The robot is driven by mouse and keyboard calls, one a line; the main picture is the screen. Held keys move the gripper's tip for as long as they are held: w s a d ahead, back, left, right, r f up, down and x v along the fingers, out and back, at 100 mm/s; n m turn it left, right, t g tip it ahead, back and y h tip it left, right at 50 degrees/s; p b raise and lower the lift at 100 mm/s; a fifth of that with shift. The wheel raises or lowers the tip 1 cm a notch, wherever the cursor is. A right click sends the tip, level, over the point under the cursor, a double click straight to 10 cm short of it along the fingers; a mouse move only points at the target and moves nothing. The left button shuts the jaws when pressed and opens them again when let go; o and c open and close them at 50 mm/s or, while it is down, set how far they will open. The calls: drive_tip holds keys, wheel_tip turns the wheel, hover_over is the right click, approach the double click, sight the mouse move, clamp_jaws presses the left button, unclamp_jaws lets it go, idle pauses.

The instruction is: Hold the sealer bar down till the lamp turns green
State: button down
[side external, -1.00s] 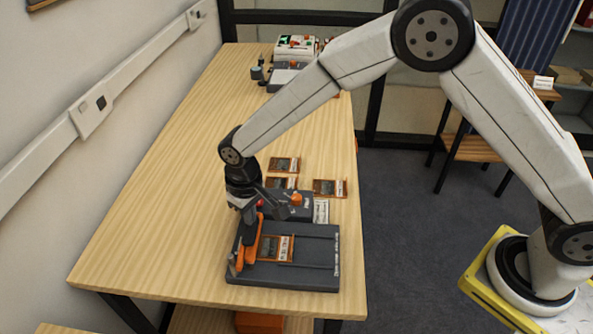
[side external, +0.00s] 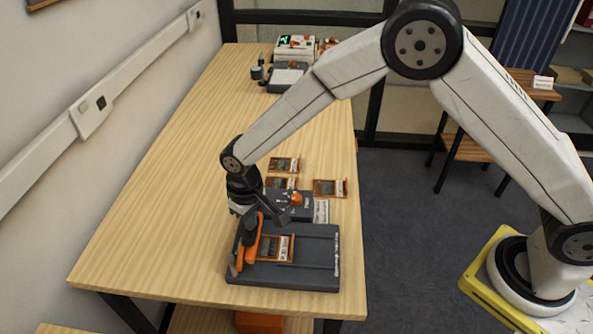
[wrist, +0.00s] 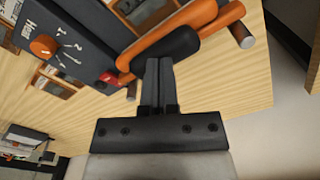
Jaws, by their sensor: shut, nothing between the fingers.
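The dark grey sealer (side external: 312,272) lies near the table's front end, with an orange bar (side external: 253,242) along its left side. A small framed card (side external: 277,248) lies on its bed. In the wrist view the bar (wrist: 200,18) has a black grip (wrist: 170,48). My gripper (side external: 250,222) is shut and empty; in the wrist view its fingertips (wrist: 158,62) meet the black grip, contact hard to tell. The lamp (wrist: 109,78) beside the orange heat dial (wrist: 43,46) is red. I cannot tell whether the bar is fully down.
Several framed cards (side external: 330,188) lie behind the sealer, with a white label (side external: 321,211) nearby. Another grey device (side external: 287,80) and a white box (side external: 296,48) stand at the table's far end. The middle and left of the table (side external: 175,190) are clear.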

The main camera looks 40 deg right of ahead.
drive_tip(key=shift+f, duration=1.05)
idle(2.2)
drive_tip(key=shift+r, duration=4.05)
drive_tip(key=shift+d+r, duration=0.15)
drive_tip(key=shift+d, duration=0.15)
drive_tip(key=s+d+r+m+t, duration=0.1)
drive_tip(key=s+d+r, duration=0.1)
drive_tip(key=s+d, duration=0.6)
drive_tip(key=s+d+r+m+t, duration=0.1)
drive_tip(key=s+d+r+m, duration=0.1)
drive_tip(key=s+d, duration=0.6)
drive_tip(key=d, duration=0.6)
drive_tip(key=shift+s+d+t, duration=0.25)
drive_tip(key=shift+s+t, duration=0.05)
